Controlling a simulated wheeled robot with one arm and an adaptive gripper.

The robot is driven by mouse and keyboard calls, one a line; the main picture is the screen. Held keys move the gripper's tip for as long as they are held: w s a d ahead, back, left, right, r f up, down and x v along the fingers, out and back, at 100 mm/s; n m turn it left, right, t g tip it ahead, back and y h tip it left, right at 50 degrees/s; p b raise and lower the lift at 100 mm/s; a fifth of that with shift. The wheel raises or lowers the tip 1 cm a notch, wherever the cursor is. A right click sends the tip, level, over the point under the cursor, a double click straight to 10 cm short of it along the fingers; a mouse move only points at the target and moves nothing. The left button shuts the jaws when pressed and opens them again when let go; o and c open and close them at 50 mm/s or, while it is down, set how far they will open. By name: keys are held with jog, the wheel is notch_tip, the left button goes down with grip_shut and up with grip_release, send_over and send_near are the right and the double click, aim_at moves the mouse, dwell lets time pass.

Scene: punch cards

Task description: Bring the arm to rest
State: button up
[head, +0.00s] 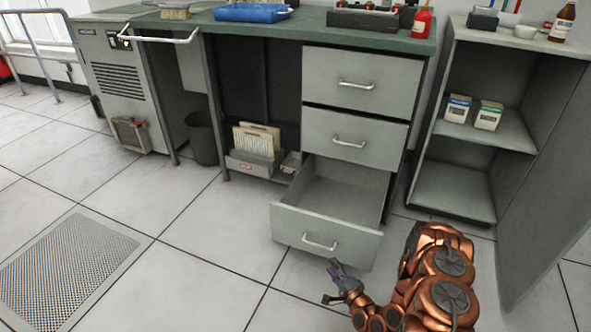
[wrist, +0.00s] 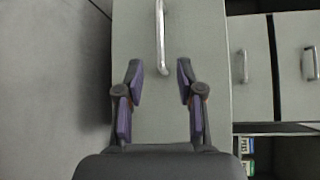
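My gripper (head: 338,278) is at the end of my copper-coloured arm, low in front of the open bottom drawer (head: 325,237) of the grey desk. In the wrist view my gripper (wrist: 158,82) shows two purple-and-dark fingers spread apart with nothing between them. The drawer's silver handle (wrist: 161,38) lies ahead of the fingertips, apart from them. The same handle (head: 320,243) shows in the head view, just up and left of my gripper. The bottom drawer is pulled out, and the part of it in view looks empty.
Two upper drawers (head: 355,79) are closed. At right stands an open cabinet (head: 463,187) with two small boxes (head: 473,113), its door (head: 545,215) swung out beside my arm. A dark bin (head: 202,138) and a card holder (head: 250,163) sit under the desk.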

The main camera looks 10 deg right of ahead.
jog(key=shift+r, duration=0.1)
jog(key=w+d+r+n+g+h+p, duration=0.1)
jog(key=w+d+r+n+g+p, duration=0.25)
jog(key=r, duration=0.55)
jog(key=w+r+n+g+p, duration=0.1)
jog(key=r+n+g+p, duration=0.2)
jog(key=r+n+p, duration=0.35)
jog(key=s+d+r+n+g+h+p, duration=0.1)
jog(key=s+r+g+h+p, duration=0.3)
jog(key=r, duration=0.8)
jog(key=s+r+n+y+p, duration=0.15)
jog(key=r+p, duration=0.45)
jog(key=r, duration=0.7)
jog(key=s+a+r+n+g+h+p, duration=0.15)
jog(key=s+r+p, duration=0.25)
jog(key=s+r, duration=0.45)
jog(key=s+a+r+g+p, duration=0.2)
jog(key=s+a+r+p, duration=0.3)
jog(key=r, duration=0.6)
jog(key=s+a+r+n+g+y+p, duration=0.1)
jog(key=s+a+r+g+p, duration=0.1)
jog(key=s+r, duration=0.6)
jog(key=s+a+r+n+g+p, duration=0.1)
jog(key=s+a+r+p, duration=0.3)
jog(key=s+r, duration=0.4)
jog(key=s+n+p, duration=0.1)
jog(key=s, duration=0.6)
jog(key=shift+s+r+g+y, duration=0.2)
jog(key=shift+r+g+y, duration=0.05)
jog(key=shift+g+y, duration=0.15)
